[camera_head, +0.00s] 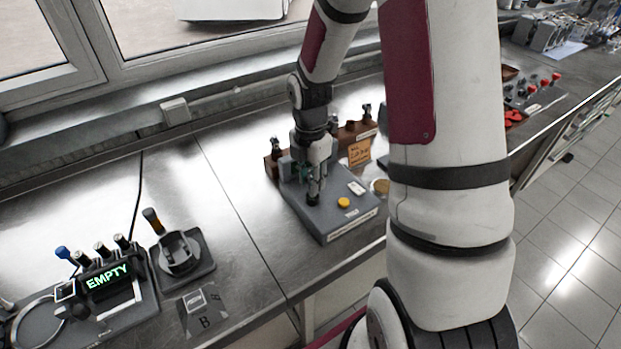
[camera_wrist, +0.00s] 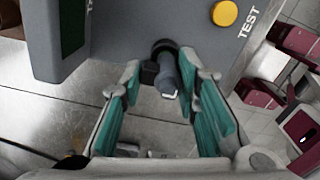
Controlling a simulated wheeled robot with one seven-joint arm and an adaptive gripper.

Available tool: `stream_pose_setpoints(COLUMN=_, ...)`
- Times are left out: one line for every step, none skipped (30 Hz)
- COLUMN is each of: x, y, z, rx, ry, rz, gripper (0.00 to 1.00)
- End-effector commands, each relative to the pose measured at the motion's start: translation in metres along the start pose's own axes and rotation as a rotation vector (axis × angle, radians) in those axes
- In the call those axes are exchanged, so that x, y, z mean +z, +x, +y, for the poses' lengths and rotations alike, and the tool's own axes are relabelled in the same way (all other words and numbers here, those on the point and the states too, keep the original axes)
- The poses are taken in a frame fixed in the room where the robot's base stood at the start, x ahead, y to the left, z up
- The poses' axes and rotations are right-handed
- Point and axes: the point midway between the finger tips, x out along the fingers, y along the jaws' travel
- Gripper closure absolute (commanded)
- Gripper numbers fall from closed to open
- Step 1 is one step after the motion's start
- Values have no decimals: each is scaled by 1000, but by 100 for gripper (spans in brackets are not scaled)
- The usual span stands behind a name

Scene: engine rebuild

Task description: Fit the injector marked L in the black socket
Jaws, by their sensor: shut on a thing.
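My gripper (camera_head: 316,190) is over the grey test box (camera_head: 345,222). In the wrist view its teal-padded fingers (camera_wrist: 163,85) are closed around a dark grey cylinder (camera_wrist: 168,75), which seems to be the injector. No L mark can be read on it. A black round part (camera_wrist: 163,47) lies at the cylinder's far end, by the edge of the box; I cannot tell whether it is the socket or part of the injector, or whether the cylinder is seated. In the head view my fingers hide most of this spot.
The box has a yellow button (camera_head: 343,202) beside TEST. A brown rack (camera_head: 345,132) with dark-topped parts stands behind it. At left are a unit reading EMPTY (camera_head: 108,277) and a black stand (camera_head: 180,252). My arm hides part of the right side.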

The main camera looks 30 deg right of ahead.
Motion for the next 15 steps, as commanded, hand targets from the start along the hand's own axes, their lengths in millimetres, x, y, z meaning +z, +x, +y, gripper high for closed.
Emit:
stream_pose_setpoints(x=0, y=0, z=0, rx=0, ry=0, rz=0, gripper=99)
stream_pose_setpoints(x=0, y=1, z=0, rx=0, ry=0, rz=0, gripper=99)
stream_pose_setpoints(x=0, y=1, z=0, rx=0, ry=0, rz=0, gripper=99)
stream_pose_setpoints(x=0, y=2, z=0, rx=0, ry=0, rz=0, gripper=99)
stream_pose_setpoints(x=0, y=2, z=0, rx=0, ry=0, rz=0, gripper=99)
stream_pose_setpoints(x=0, y=3, z=0, rx=0, ry=0, rz=0, gripper=99)
stream_pose_setpoints(x=0, y=4, z=0, rx=0, ry=0, rz=0, gripper=99)
stream_pose_setpoints(x=0, y=4, z=0, rx=0, ry=0, rz=0, gripper=99)
stream_pose_setpoints(x=0, y=5, z=0, rx=0, ry=1, rz=1, gripper=99)
stream_pose_setpoints(x=0, y=5, z=0, rx=0, ry=1, rz=1, gripper=99)
stream_pose_setpoints(x=0, y=6, z=0, rx=0, ry=1, rz=1, gripper=99)
stream_pose_setpoints(x=0, y=7, z=0, rx=0, ry=1, rz=1, gripper=99)
stream_pose_setpoints(x=0, y=7, z=0, rx=0, ry=1, rz=1, gripper=99)
stream_pose_setpoints(x=0, y=8, z=0, rx=0, ry=1, rz=1, gripper=99)
stream_pose_setpoints(x=0, y=8, z=0, rx=0, ry=1, rz=1, gripper=99)
